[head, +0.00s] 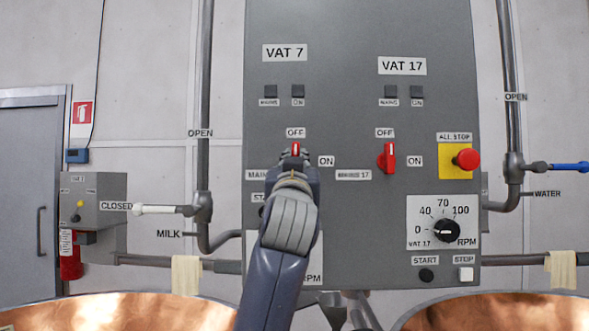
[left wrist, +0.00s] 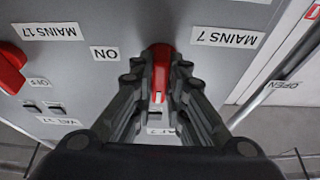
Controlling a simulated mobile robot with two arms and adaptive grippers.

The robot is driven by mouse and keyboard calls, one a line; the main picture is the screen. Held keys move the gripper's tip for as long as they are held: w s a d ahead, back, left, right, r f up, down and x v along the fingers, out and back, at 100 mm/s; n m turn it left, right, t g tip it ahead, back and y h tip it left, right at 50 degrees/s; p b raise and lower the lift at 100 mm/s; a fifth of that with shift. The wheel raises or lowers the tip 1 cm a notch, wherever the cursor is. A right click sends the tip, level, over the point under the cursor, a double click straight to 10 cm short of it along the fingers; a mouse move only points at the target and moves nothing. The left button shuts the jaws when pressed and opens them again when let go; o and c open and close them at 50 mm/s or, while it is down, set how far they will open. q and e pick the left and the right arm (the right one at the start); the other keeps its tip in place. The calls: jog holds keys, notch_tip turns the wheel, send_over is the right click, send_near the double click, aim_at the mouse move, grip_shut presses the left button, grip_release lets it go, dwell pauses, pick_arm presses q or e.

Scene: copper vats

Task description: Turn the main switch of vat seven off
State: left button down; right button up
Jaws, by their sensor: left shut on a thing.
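The red main switch of vat seven (head: 295,149) is on the grey panel below the OFF label (head: 296,132). Its handle stands upright, its white mark toward OFF; the ON label (head: 326,161) is to its right. My left gripper (head: 294,158) is shut on this switch and hides its lower part. In the left wrist view, turned upside down, the fingers (left wrist: 160,85) hold the red switch (left wrist: 160,56) from both sides, and the ON label (left wrist: 105,53) is clear of them. Grey parts at the bottom edge of the head view may be my right gripper (head: 347,311), mostly cut off.
The red vat 17 switch (head: 388,157) is close on the right, also upright toward OFF. A red all-stop button (head: 466,159) and an RPM dial (head: 446,230) are further right. Pipes flank the panel. Copper vats (head: 120,314) lie below.

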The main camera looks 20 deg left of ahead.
pick_arm(q)
jog(key=shift+s+r+n+y, duration=0.2)
jog(key=shift+r+n+y, duration=0.2)
jog(key=c, duration=1.6)
grip_release()
jog(key=shift+w+f, duration=0.3)
jog(key=v, duration=1.2)
jog(key=shift+a, duration=0.1)
